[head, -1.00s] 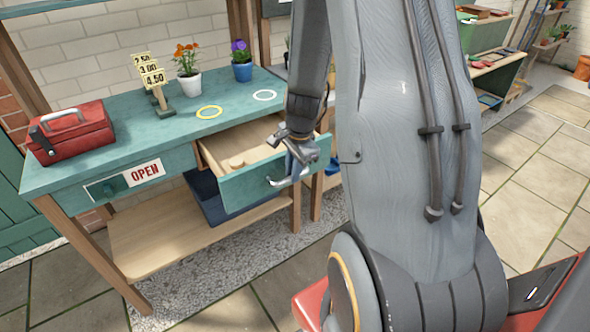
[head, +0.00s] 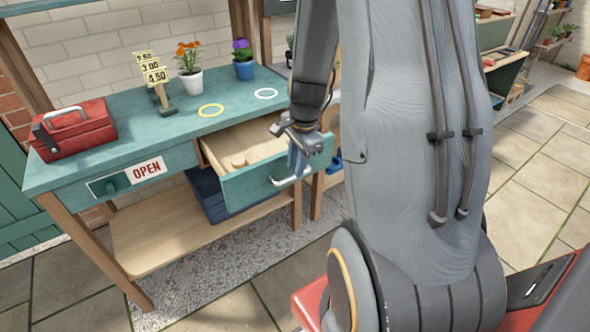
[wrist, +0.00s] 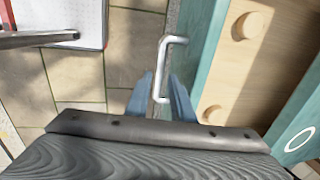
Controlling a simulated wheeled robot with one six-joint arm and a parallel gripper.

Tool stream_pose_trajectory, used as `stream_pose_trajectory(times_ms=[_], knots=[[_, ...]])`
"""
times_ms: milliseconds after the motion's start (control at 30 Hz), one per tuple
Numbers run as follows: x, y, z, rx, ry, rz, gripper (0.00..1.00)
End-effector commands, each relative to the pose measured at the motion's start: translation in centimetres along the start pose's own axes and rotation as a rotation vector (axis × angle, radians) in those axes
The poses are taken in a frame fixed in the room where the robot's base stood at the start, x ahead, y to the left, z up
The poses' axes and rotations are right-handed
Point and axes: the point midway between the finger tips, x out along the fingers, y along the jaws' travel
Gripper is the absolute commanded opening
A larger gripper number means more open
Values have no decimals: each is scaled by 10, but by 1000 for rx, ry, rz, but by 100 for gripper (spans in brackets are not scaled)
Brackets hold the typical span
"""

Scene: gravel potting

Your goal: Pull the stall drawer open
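The stall drawer (head: 252,186) has a teal front and a pale wooden inside, and stands well out from the teal stall table (head: 60,178). Its silver bar handle (head: 290,180) is on the front face; it also shows in the wrist view (wrist: 164,66). My gripper (head: 297,166) is at the handle, in front of the drawer. In the wrist view its two blue fingers (wrist: 160,82) are apart, one on each side of the handle bar, with some gap visible. Round wooden pieces (wrist: 246,26) lie inside the drawer.
On the tabletop are a red toolbox (head: 75,134), price signs (head: 155,75), two potted flowers (head: 190,82), a yellow ring (head: 211,110) and a white ring (head: 266,93). A dark blue crate (head: 207,195) sits on the lower shelf. The paved floor in front is clear.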

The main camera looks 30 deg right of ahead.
Motion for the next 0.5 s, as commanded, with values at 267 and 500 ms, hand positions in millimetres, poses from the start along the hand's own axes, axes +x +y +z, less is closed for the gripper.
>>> stream_pose_trajectory(times_ms=[267,500], knots=[[-37,0,1,-2,-1,-1,22],[-46,1,2,-2,-1,2,22]])
